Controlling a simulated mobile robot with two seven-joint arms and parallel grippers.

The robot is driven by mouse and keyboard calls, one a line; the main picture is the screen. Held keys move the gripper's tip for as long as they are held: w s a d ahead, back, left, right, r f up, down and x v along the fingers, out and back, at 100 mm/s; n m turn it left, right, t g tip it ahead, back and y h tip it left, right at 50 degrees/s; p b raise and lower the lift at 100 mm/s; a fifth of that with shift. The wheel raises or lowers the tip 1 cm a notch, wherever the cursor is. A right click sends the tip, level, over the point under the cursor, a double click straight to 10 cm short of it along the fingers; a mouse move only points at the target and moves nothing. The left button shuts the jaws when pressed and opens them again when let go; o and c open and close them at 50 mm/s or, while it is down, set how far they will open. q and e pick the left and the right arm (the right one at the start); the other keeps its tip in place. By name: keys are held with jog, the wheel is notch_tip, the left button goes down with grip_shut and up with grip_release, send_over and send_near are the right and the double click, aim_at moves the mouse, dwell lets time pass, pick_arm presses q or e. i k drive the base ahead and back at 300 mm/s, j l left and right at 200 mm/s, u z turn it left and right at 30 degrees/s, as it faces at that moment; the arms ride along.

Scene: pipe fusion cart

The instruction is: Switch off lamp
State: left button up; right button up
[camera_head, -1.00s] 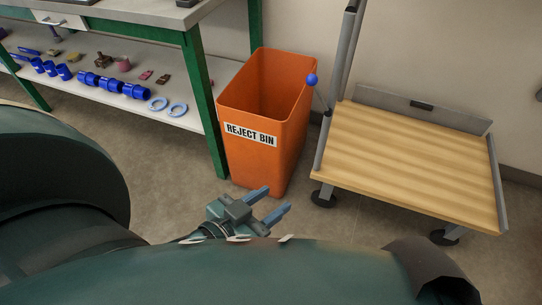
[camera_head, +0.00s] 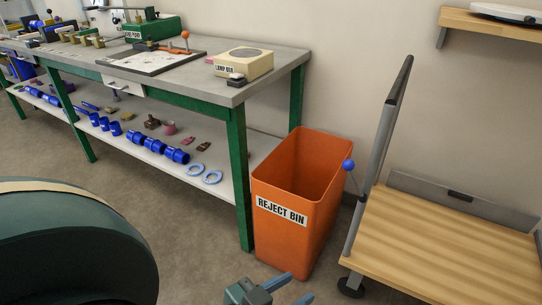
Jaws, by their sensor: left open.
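The lamp box (camera_head: 243,62), a cream block labelled "LAMP BOX" with a round disc on top, sits near the right end of the green workbench. A small dark part (camera_head: 237,79) stands at its front edge; I cannot tell whether it is the switch. Whether the lamp is lit is unclear. My left gripper (camera_head: 290,288) is at the bottom edge, partly cut off, with its two blue fingers apart and empty. It is well below and in front of the bench, apart from the lamp box. My right gripper is not in view.
An orange reject bin (camera_head: 297,211) stands at the bench's right end. The bench's lower shelf (camera_head: 150,150) holds blue fittings and rings. A wall shelf (camera_head: 500,27) is upper right.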

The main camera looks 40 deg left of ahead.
aim_at(236, 76)
jog(key=u, duration=1.35)
